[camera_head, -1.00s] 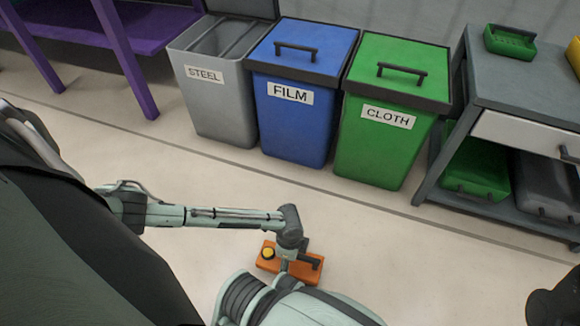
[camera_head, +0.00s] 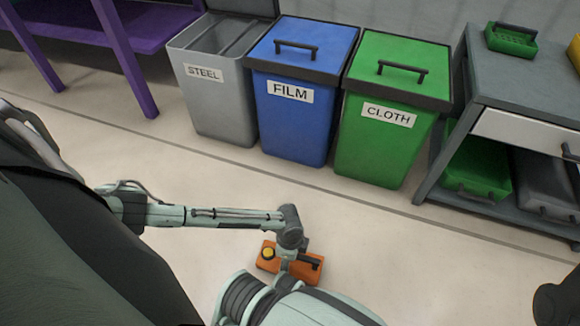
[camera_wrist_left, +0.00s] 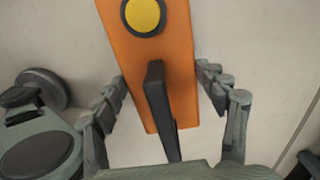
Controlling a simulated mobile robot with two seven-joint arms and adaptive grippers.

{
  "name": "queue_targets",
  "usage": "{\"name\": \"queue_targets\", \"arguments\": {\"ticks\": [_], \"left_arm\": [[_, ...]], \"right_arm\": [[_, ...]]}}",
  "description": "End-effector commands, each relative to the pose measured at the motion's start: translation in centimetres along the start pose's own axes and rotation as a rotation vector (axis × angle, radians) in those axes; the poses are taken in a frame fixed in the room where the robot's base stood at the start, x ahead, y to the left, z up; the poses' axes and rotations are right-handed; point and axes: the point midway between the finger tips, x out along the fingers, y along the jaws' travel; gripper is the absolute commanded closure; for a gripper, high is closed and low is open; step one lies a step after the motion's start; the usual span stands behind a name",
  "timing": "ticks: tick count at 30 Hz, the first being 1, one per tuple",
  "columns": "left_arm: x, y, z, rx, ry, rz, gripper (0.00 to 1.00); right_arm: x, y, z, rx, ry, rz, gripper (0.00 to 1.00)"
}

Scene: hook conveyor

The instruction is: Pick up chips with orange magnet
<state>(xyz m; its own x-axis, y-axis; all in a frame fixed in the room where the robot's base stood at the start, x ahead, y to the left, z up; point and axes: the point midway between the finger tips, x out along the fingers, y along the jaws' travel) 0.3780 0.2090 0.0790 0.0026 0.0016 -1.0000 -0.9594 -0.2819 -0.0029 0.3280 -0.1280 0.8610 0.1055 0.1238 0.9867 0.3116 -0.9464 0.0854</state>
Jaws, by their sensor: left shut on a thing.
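The orange magnet (camera_head: 310,270) is a block with a yellow round button and a dark handle. In the head view it is low over or on the pale floor, partly hidden by my left wrist. In the left wrist view the magnet (camera_wrist_left: 172,60) fills the middle, with its dark handle (camera_wrist_left: 157,95) between the fingers. My left gripper (camera_wrist_left: 166,95) is shut on the magnet's handle. No chips can be made out in these frames. My right gripper is not clearly visible; only a dark part shows at the lower right edge of the head view.
A grey STEEL bin (camera_head: 218,105), a blue FILM bin (camera_head: 292,125) and a green CLOTH bin (camera_head: 385,145) stand along the wall. The FILM and CLOTH lids are shut; the STEEL bin looks open. A grey cart (camera_head: 440,165) stands right, a purple table (camera_head: 130,60) left. Floor before the bins is clear.

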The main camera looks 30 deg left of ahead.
Motion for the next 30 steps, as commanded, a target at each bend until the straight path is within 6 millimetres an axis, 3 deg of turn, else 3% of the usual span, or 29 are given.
{"name": "queue_targets", "arguments": {"ticks": [30], "left_arm": [[0.91,-0.15,-0.17,0.000,0.003,-0.003,0.87]], "right_arm": [[-0.67,-0.05,0.11,0.000,-0.001,0.000,0.60]]}}
